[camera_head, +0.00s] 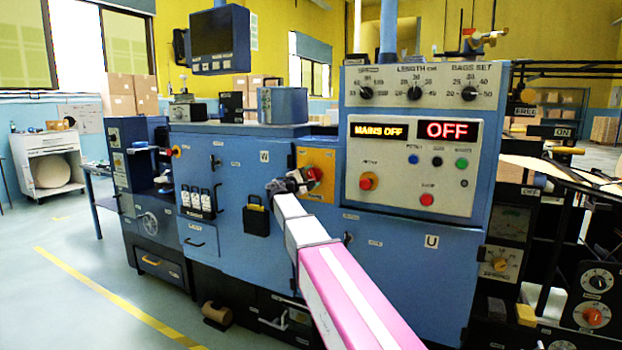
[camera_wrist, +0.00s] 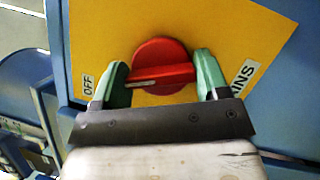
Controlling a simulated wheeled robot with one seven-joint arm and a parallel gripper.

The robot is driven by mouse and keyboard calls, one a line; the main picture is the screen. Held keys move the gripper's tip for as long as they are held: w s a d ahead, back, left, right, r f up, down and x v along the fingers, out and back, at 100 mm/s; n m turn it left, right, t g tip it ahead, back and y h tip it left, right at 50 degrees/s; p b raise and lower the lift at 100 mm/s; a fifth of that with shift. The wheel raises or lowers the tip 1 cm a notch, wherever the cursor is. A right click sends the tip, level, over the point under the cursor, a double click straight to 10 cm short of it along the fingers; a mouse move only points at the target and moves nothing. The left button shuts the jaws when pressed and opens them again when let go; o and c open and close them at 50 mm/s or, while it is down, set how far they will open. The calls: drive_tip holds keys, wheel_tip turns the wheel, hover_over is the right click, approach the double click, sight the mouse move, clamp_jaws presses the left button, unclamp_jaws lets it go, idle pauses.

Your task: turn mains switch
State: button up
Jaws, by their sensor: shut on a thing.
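The mains switch is a red rotary knob (camera_wrist: 162,66) on a yellow plate (camera_wrist: 200,30). In the wrist view the knob's pale pointer line points left, toward the OFF label (camera_wrist: 89,85). A partly covered label ending in "INS" (camera_wrist: 243,77) is at the right. In the head view the red knob (camera_head: 315,174) shows on the yellow plate (camera_head: 318,157), partly behind my gripper (camera_head: 300,179). In the wrist view my gripper (camera_wrist: 162,82) has its green fingers on either side of the knob, shut on it. The display (camera_head: 378,131) reads MAINS OFF.
The large blue machine (camera_head: 400,240) fills the middle. A control panel (camera_head: 412,155) with knobs, buttons and a red OFF display (camera_head: 447,130) is right of the switch. A hanging monitor (camera_head: 213,40) is above. Open floor (camera_head: 70,290) lies at the left.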

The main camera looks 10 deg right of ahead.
drive_tip(key=shift+f+n+t, duration=0.1)
drive_tip(key=shift+n+t, duration=0.6)
drive_tip(key=shift+n, duration=1.7)
drive_tip(key=o, duration=0.9)
drive_tip(key=shift+o, duration=0.2)
drive_tip(key=v, duration=1.1)
drive_tip(key=shift+d+f, duration=0.1)
drive_tip(key=shift+d, duration=0.05)
